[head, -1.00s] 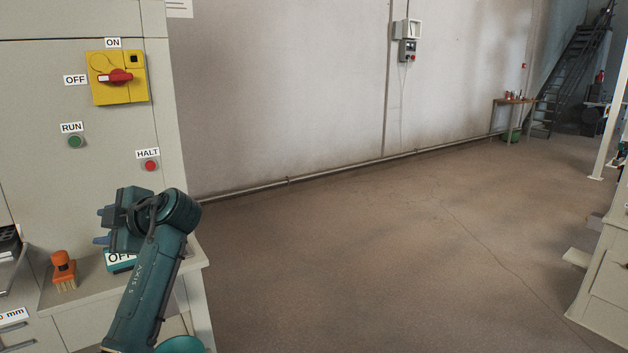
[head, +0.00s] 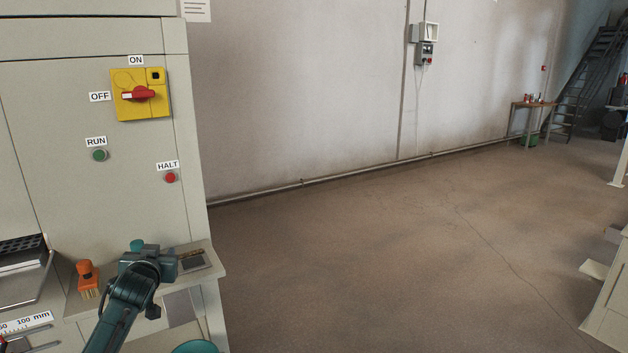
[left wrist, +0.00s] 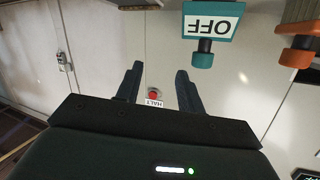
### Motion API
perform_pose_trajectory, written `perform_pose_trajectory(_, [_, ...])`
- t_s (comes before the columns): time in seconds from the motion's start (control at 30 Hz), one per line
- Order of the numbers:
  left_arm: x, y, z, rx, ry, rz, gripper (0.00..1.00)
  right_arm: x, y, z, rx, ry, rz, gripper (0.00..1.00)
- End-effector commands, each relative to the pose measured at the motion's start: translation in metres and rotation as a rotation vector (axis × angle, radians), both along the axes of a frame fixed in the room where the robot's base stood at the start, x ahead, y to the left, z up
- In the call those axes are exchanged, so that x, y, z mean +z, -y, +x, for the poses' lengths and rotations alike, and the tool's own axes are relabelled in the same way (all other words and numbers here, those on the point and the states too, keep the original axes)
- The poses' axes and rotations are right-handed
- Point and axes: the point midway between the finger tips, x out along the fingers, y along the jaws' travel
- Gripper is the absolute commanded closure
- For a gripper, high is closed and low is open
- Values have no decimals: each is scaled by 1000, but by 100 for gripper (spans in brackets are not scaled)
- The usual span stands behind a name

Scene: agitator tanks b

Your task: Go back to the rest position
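My left gripper (head: 150,262) is low in front of the cabinet, above the shelf at its right end. In the left wrist view its two fingers (left wrist: 158,82) stand apart with nothing between them. The red HALT button (left wrist: 153,95) shows beyond the fingers, some way off. In the head view the fingers are hidden by the gripper body. My right gripper is not in view.
The cabinet has a yellow switch (head: 140,94), a green RUN button (head: 100,155) and the HALT button (head: 170,177). An orange brush (head: 88,279) stands on the shelf (head: 210,262). Open floor lies right.

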Motion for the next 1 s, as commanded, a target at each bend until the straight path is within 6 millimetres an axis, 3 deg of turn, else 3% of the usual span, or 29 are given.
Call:
perform_pose_trajectory(0.2, [33,35,12,-217,150,189,62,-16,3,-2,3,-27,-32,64])
perform_pose_trajectory(0.3, [-15,57,-11,-252,87,169,62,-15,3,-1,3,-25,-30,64])
perform_pose_trajectory(0.47, [-73,90,-52,-310,17,140,62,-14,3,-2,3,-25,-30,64])
perform_pose_trajectory(0.57, [-114,116,-90,-354,-38,109,62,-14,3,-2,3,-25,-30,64])
perform_pose_trajectory(0.67, [-156,146,-140,-399,-103,63,62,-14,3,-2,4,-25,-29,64])
perform_pose_trajectory(0.8, [-203,188,-226,-457,-200,-23,62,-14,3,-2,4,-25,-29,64])
perform_pose_trajectory(0.9, [-222,212,-286,-483,-262,-90,62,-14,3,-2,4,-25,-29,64])
perform_pose_trajectory(1.0, [-229,230,-333,-496,-310,-146,62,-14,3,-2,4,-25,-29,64])
